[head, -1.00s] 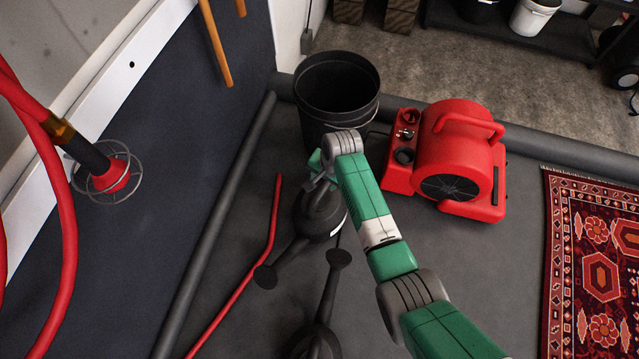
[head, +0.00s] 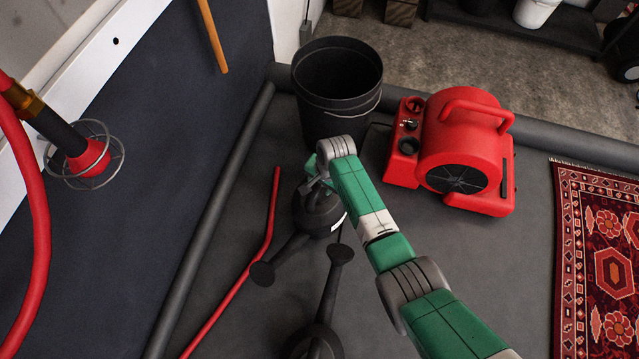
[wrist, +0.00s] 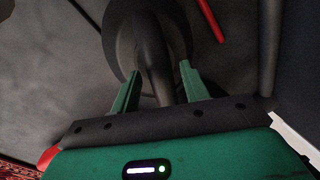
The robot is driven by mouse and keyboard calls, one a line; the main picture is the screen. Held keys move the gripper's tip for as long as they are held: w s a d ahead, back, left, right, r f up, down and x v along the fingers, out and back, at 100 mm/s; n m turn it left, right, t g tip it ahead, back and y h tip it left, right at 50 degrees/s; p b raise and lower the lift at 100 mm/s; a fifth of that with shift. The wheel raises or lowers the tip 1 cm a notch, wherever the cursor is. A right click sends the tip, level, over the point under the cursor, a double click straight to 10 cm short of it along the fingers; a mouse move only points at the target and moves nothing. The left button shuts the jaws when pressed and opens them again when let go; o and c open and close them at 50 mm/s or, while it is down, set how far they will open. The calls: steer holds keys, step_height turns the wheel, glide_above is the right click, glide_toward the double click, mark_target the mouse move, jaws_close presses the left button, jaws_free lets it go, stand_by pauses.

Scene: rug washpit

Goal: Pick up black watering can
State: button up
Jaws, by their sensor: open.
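A black watering can (head: 318,222) stands on the grey floor beyond my arm, its spout pointing to the lower left and ending in a round rose. My gripper (wrist: 157,88) is at the top of this can and partly hidden behind my wrist in the head view. In the wrist view the can's dark handle (wrist: 153,60) runs between the two green fingers, which stand apart on either side of it. The can's body shows behind the handle. A second black watering can (head: 326,300) stands nearer, cut off by the bottom edge of the head view.
A black bucket (head: 335,125) stands just behind the can. A red bar (head: 250,270) lies left of the cans. A caged red lamp (head: 85,160) hangs at the left.

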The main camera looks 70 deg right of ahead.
steer(key=shift+r, duration=0.1)
jaws_close()
steer(key=shift+r, duration=0.1)
step_height(320, 180, up, 10)
steer(key=p, duration=0.6)
steer(key=c, duration=0.9)
jaws_free()
jaws_close()
